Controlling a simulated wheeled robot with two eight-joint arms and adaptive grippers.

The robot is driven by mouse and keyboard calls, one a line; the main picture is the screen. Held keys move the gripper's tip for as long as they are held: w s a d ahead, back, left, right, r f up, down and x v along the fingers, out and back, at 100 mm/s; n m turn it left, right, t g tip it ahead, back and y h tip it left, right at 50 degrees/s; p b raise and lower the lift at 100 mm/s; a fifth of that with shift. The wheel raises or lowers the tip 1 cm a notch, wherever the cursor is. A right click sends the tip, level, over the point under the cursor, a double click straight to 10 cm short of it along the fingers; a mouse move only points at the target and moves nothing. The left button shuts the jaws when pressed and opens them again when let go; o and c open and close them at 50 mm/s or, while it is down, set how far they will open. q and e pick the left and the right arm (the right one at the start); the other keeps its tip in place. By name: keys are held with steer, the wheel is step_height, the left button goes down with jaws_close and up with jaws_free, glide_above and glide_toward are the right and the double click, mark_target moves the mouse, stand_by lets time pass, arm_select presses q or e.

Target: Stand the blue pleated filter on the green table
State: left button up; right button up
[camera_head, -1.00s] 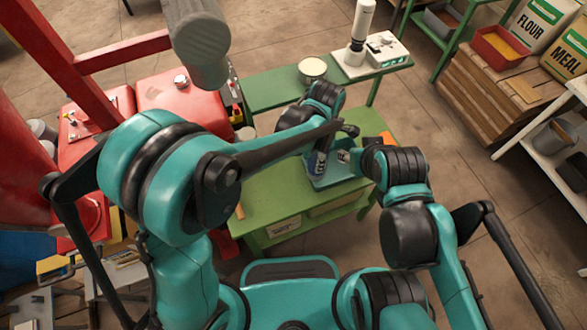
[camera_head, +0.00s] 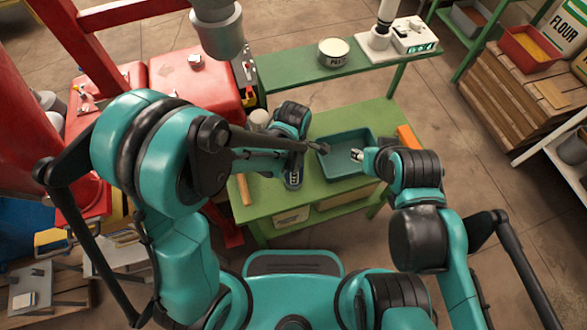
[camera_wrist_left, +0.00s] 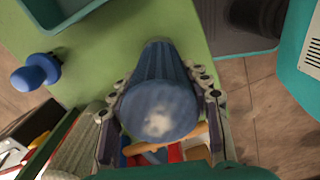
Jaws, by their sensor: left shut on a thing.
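The blue pleated filter (camera_wrist_left: 160,92) is between the fingers of my left gripper (camera_wrist_left: 160,110) in the left wrist view. Its pale, worn end faces the camera and its pleated body stretches away over the green table (camera_wrist_left: 110,60). I cannot tell whether its far end touches the tabletop. In the head view my left gripper (camera_head: 293,180) is over the green table (camera_head: 325,198), left of the teal tray; the filter cannot be made out there. My right gripper (camera_head: 358,155) is over the tray's right side; its finger opening is unclear.
The teal tray (camera_head: 345,177) looks empty. An orange block (camera_head: 408,137) lies right of it, and a wooden strip (camera_head: 243,188) lies at the table's left edge. A green bench (camera_head: 300,77) with a tin (camera_head: 333,51) stands behind; red machinery (camera_head: 195,83) is at left.

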arm_select(q)
steer(key=shift+r, duration=0.1)
steer(key=o, duration=1.2)
steer(key=shift+o, duration=0.2)
